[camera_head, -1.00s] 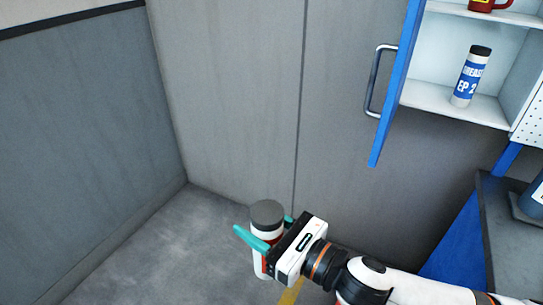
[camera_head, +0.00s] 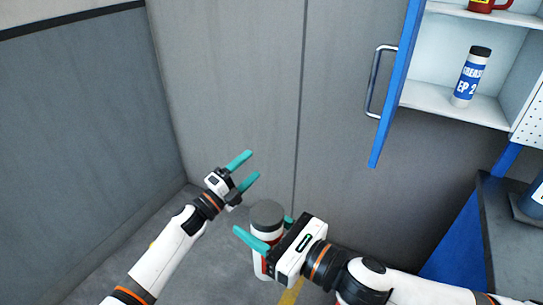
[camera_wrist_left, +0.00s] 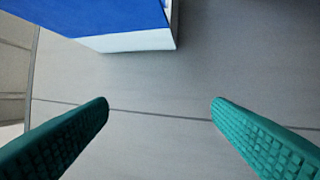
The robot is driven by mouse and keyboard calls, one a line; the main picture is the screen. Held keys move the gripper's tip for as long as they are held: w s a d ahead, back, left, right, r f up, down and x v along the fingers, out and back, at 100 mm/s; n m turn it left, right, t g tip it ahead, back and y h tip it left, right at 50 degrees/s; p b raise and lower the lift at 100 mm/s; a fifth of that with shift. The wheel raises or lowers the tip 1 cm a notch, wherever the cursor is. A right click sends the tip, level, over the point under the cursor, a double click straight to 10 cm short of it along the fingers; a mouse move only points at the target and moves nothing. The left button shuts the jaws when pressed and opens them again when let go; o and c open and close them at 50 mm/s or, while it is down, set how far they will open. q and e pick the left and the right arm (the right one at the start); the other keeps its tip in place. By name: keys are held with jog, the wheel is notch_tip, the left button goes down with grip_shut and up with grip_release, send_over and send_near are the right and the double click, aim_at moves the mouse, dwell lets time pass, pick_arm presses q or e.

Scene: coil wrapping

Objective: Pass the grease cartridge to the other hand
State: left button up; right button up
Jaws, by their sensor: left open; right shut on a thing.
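The grease cartridge (camera_head: 267,215) is a white cylinder with a grey cap and a red band, held upright in the head view. My right gripper (camera_head: 263,232) is shut around its upper body, with teal fingers on either side. My left gripper (camera_head: 248,170) is open and empty, above and slightly left of the cartridge, apart from it. Its two teal fingers also show wide apart in the left wrist view (camera_wrist_left: 160,105), with nothing between them. The cartridge does not show in the left wrist view.
A cabinet with an open blue door (camera_head: 396,85) stands at the right. A blue-labelled grease cartridge (camera_head: 471,77) is on its shelf, with a red mug (camera_head: 489,5) above. A dark workbench (camera_head: 508,222) is at the right edge. Grey walls lie behind and left.

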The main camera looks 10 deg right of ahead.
pick_arm(q)
jog(key=s+d+r+m+g, duration=0.6)
jog(key=s+r+m+g, duration=0.25)
jog(key=r+m, duration=0.4)
jog(key=s+d+r+m+g, duration=0.5)
jog(key=s+r+m+g, duration=0.3)
jog(key=r+m, duration=0.4)
jog(key=s+m+g+y, duration=0.2)
jog(key=s+m+y, duration=0.1)
jog(key=m, duration=0.2)
jog(key=m+t+y, duration=0.9)
jog(key=m+y, duration=0.3)
jog(key=y, duration=0.3)
send_near(268, 215)
jog(key=f, duration=0.3)
jog(key=w+f, duration=0.1)
jog(key=f, duration=0.5)
jog(key=shift+w+a, duration=0.15)
jog(key=shift+w, duration=0.15)
